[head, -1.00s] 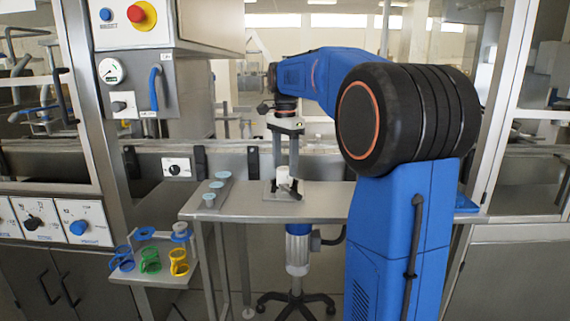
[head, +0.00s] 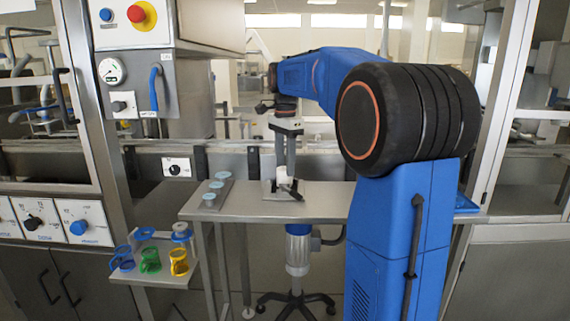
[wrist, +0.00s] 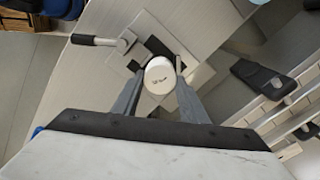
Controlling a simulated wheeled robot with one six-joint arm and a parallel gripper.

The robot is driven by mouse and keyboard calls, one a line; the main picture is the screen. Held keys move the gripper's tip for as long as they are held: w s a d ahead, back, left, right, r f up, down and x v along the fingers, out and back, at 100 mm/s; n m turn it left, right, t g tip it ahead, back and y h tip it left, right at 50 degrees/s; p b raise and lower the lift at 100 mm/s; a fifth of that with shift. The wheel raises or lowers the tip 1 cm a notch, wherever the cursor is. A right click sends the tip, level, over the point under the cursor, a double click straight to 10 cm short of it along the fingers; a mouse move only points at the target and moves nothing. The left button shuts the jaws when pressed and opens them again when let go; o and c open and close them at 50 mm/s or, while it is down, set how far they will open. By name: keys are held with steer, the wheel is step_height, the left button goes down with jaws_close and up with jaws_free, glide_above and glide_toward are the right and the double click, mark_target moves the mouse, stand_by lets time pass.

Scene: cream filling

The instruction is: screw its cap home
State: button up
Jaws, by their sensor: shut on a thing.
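The white round cap (wrist: 159,76) with a small dark mark on its top sits between my two fingers in the wrist view. My gripper (wrist: 158,88) is shut on it, one finger on each side. In the head view my gripper (head: 284,178) points straight down, and the white cap (head: 282,173) shows low between its fingers. Below is a metal clamp plate (wrist: 112,55) with a side handle (wrist: 92,40) and dark jaws. The jar under the cap is hidden, so I cannot tell how far down the cap sits.
A strip with several pale blue discs (head: 215,186) lies left on the steel table (head: 325,205). A lower side shelf (head: 165,276) holds blue, green and yellow ring-shaped items. A blue-and-white motor stand (head: 297,252) is under the table. The table between strip and clamp is clear.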

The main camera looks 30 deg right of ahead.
steer(key=m, duration=0.4)
steer(key=shift+c, duration=0.6)
steer(key=o, duration=1.5)
steer(key=shift+c, duration=0.2)
step_height(320, 180, up, 17)
steer(key=shift+r, duration=0.2)
steer(key=s+a+f+n+t, duration=0.3)
steer(key=s+a+f+n, duration=0.85)
steer(key=s+f, duration=0.35)
steer(key=s+a+f+n+t, duration=0.1)
steer(key=s+a+f+n, duration=0.1)
steer(key=s+f+n, duration=0.3)
steer(key=s+a+f+n, duration=0.2)
steer(key=s+f+n, duration=0.3)
steer(key=s+f, duration=0.5)
step_height(320, 180, down, 6)
steer(key=shift+s+a+r+n+t, duration=0.1)
steer(key=shift+s+a+n+t, duration=0.15)
steer(key=shift+s+n+t, duration=0.15)
